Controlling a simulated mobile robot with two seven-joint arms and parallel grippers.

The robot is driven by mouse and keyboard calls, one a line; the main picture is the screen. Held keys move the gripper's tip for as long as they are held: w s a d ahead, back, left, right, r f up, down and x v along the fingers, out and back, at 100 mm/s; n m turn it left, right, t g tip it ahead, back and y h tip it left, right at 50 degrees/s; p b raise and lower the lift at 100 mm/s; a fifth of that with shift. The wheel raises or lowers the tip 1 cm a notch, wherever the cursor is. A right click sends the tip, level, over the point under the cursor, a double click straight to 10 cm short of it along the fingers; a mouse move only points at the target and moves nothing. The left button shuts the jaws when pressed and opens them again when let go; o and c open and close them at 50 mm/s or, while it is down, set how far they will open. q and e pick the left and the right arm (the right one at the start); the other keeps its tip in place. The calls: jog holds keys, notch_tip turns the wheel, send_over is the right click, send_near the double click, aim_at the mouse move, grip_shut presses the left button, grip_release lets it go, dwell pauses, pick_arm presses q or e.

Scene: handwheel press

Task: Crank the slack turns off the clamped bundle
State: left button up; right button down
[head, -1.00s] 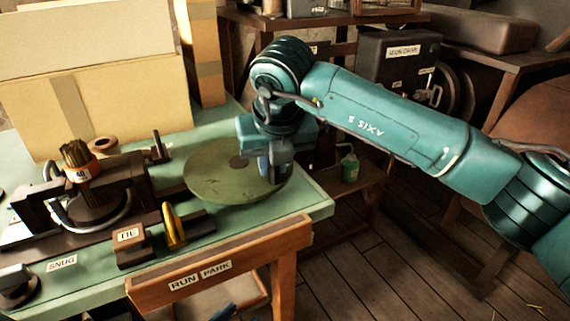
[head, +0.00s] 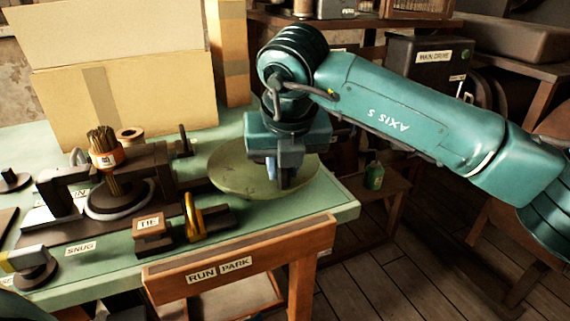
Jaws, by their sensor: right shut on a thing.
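The bundle (head: 102,140), brown rods with an orange band, stands upright in a dark press frame (head: 62,195) on the green bench. The handwheel, a flat olive-green disc (head: 235,178), lies to the right of the frame. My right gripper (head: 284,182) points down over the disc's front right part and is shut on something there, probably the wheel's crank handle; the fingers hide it. A yellow lever (head: 193,216) stands by a dark block labelled TIE (head: 150,232), in front of the disc. My left gripper is not in view.
A wooden rail labelled RUN and PARK (head: 240,245) runs along the bench front. Large cardboard boxes (head: 130,95) stand behind the press. A grey-and-yellow piece on a dark round base (head: 30,268) is at the front left, near the SNUG label (head: 80,248).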

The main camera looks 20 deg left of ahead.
jog(key=c, duration=1.3)
grip_release()
jog(key=p+v, duration=0.1)
jog(key=v, duration=1.2)
jog(key=shift+s+d, duration=0.1)
